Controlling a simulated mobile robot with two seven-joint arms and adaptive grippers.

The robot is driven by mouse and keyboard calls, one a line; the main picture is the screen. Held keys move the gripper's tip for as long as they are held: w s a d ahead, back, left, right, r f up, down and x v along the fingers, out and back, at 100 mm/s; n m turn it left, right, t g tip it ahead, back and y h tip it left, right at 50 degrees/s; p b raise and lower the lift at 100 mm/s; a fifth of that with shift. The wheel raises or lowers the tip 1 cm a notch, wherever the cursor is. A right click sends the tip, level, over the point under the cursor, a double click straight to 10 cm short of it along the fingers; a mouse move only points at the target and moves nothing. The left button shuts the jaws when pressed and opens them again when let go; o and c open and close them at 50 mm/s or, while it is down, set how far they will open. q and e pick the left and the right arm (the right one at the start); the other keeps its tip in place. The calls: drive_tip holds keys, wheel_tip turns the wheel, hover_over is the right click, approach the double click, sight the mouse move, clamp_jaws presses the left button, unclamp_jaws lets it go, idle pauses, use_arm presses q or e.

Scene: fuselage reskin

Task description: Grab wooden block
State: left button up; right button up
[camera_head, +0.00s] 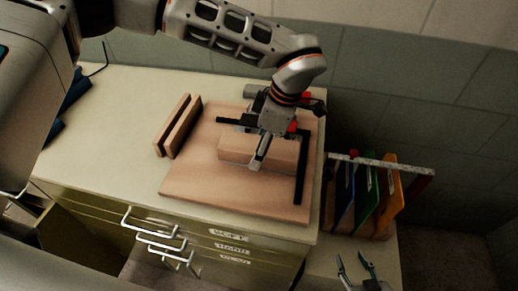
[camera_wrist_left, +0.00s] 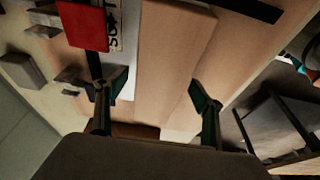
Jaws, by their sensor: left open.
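The wooden block (camera_head: 240,150) is a long, light-brown piece lying on a wooden board (camera_head: 215,190) on the cabinet top. My left gripper (camera_head: 262,142) is over the block, and its arm partly covers the far side. In the left wrist view, the block (camera_wrist_left: 170,65) runs between the two open fingers of my left gripper (camera_wrist_left: 156,90), with a gap on each side. Whether the fingers reach below the block's top cannot be told. My right gripper (camera_head: 353,262) is at the bottom of the head view, with its fingers apart and nothing between them.
A black bar (camera_head: 301,180) lies along the board's right side. Two wooden strips (camera_head: 178,127) stand at its left. A rack of colored boards (camera_head: 368,195) is right of the cabinet. The left wrist view shows a red piece (camera_wrist_left: 83,25) beside the block.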

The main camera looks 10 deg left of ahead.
use_arm(q)
drive_tip(key=c, duration=1.5)
drive_tip(key=shift+r, duration=0.15)
